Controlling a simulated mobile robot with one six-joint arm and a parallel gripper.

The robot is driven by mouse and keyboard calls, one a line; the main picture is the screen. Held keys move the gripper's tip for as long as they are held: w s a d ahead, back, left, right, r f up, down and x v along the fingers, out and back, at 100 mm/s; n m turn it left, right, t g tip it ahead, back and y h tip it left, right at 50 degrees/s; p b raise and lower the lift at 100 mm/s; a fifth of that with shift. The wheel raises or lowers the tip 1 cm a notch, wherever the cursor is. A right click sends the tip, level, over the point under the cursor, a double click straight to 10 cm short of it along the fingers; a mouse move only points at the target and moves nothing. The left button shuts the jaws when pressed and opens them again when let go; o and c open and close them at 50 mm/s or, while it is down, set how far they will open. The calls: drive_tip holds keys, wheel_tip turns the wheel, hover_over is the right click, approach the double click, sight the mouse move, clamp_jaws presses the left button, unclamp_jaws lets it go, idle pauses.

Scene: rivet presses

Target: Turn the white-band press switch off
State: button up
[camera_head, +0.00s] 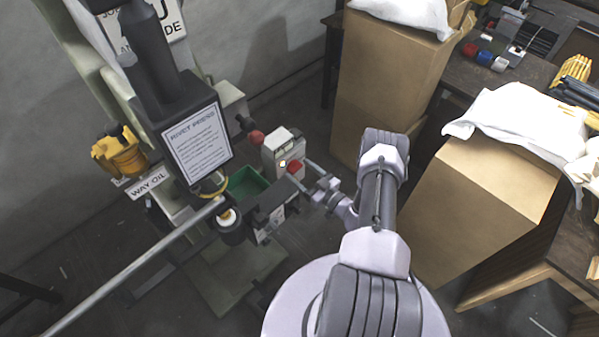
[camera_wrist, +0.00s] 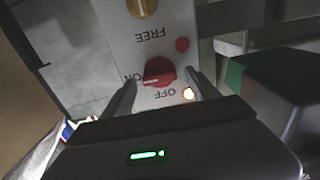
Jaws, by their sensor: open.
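The rivet press (camera_head: 150,75) stands at left in the head view, with a dark cylinder carrying a pale ring (camera_head: 228,216). Its pale switch box (camera_head: 283,145) has a red knob (camera_head: 295,167), which also shows in the wrist view (camera_wrist: 158,71). There, upside-down ON and OFF labels sit beside the knob. I cannot tell for sure which label it points to.
A yellow knob (camera_wrist: 142,7) lies near the FREE label on the same panel. A green bin (camera_head: 247,184) sits beside the switch box. Cardboard boxes (camera_head: 385,75) (camera_head: 480,205) with white sacks stand to the right, close to my arm. A long bar (camera_head: 130,268) crosses lower left.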

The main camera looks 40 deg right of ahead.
drive_tip(key=shift+w+a, duration=0.1)
drive_tip(key=shift+w, duration=0.25)
drive_tip(key=c, duration=1.4)
drive_tip(key=shift+o, duration=0.2)
